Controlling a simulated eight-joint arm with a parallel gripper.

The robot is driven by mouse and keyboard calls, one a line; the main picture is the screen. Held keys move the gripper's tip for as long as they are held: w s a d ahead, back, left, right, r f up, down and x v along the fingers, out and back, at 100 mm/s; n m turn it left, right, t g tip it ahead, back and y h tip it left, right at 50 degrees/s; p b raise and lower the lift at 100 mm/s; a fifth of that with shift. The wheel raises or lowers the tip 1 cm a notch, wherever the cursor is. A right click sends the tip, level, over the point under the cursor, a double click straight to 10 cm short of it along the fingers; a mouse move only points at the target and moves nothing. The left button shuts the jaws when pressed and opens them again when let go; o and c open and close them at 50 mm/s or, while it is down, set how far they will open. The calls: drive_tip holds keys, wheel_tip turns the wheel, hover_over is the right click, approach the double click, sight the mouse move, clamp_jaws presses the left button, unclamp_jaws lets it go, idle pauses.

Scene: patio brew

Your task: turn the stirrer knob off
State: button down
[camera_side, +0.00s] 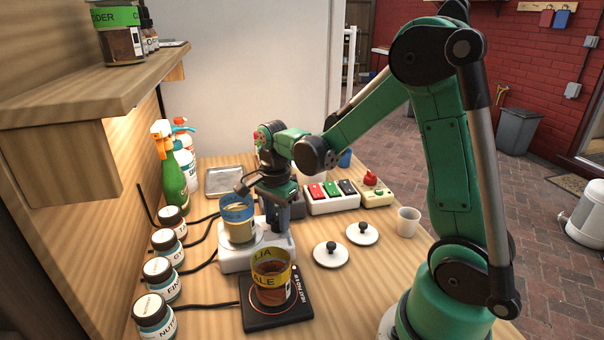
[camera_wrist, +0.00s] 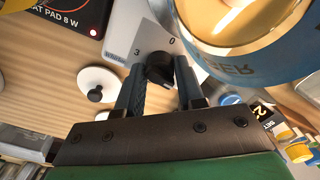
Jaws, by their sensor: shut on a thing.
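The stirrer (camera_side: 228,260) is a white base on the bench, with a blue-banded beaker (camera_side: 238,222) of pale liquid on top. Its black knob (camera_wrist: 158,68) shows in the wrist view, on the white face between the printed marks "3" and "0". My gripper (camera_wrist: 160,82) is shut on the knob, one finger on each side. The fingers hide part of the knob, and I cannot tell which mark it points at. In the side view my gripper (camera_side: 281,232) reaches down at the right of the beaker, and the knob is hidden there.
A black heat pad (camera_side: 262,318) holding a yellow-banded jar (camera_side: 271,278) stands in front. White lids (camera_side: 331,256) and a cup (camera_side: 408,221) lie to the right. A switch box (camera_side: 332,205) stands behind. Labelled jars (camera_side: 161,280) and a green spray bottle (camera_side: 174,185) line the left.

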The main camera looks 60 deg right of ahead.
sight(277, 217)
idle(0.4)
drive_tip(key=c, duration=0.5)
unclamp_jaws()
drive_tip(key=shift+c, duration=0.2)
drive_tip(key=shift+r, duration=2.8)
